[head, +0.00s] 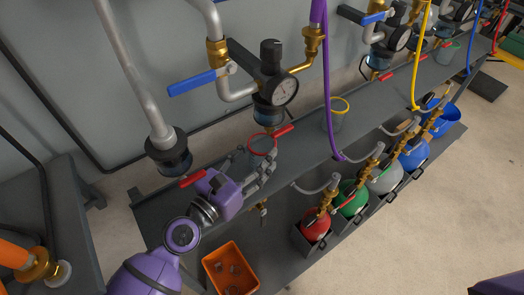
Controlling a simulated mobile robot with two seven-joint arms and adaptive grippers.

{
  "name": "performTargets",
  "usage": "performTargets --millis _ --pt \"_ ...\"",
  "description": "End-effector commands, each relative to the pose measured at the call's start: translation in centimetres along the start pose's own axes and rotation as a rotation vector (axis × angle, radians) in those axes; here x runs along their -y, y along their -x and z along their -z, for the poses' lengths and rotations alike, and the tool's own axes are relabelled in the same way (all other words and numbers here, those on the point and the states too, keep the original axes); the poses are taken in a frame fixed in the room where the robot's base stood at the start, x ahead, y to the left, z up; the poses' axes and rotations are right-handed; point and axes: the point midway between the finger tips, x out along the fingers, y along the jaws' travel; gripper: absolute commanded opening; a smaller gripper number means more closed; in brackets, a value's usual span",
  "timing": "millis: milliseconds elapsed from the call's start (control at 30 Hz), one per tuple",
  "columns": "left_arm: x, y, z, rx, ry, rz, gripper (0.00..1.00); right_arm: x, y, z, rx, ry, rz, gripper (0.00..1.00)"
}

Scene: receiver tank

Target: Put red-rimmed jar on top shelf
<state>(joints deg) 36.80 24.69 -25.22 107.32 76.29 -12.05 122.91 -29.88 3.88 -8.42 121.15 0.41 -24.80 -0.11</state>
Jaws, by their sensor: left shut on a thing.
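The red-rimmed jar (262,145) stands under the gauge and filter unit at the dark top shelf (308,150). It is a clear jar with a red ring at its mouth. My left gripper (262,168), on a purple arm from the lower left, is shut on the jar and its fingers hide much of the jar's body. I cannot tell whether the jar's base touches the shelf. My right gripper does not show.
A yellow-rimmed jar (337,113) stands farther right on the shelf. A purple hose (326,85) hangs beside it. Red, green, grey and blue cylinders (315,226) sit below. An orange bin (230,268) is on the lower level. Pipes and a gauge (285,91) hang close above.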

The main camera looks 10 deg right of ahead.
Motion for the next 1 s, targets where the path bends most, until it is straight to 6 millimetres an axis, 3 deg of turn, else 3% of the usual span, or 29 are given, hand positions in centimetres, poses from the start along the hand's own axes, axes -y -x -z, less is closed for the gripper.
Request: performTargets --millis 133,233,700,733,867,1000 --pt "0.1 -3.0 -0.3 0.005 -0.001 0.001 0.18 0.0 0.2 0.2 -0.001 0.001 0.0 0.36" --pt "0.0 -2.6 1.5 -0.002 0.0 0.001 0.18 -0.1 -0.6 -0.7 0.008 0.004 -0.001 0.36" --pt "0.0 -2.6 1.9 0.001 0.001 0.0 0.18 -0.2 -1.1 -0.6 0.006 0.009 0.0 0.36" --pt "0.0 -2.6 1.9 0.001 0.0 0.0 0.51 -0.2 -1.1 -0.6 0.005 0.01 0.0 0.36" --pt "0.0 -2.6 1.8 0.001 -0.001 0.0 0.67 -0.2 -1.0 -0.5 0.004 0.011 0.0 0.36" --pt "0.0 -2.6 1.8 0.001 -0.001 0.0 0.67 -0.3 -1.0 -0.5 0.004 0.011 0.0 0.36"
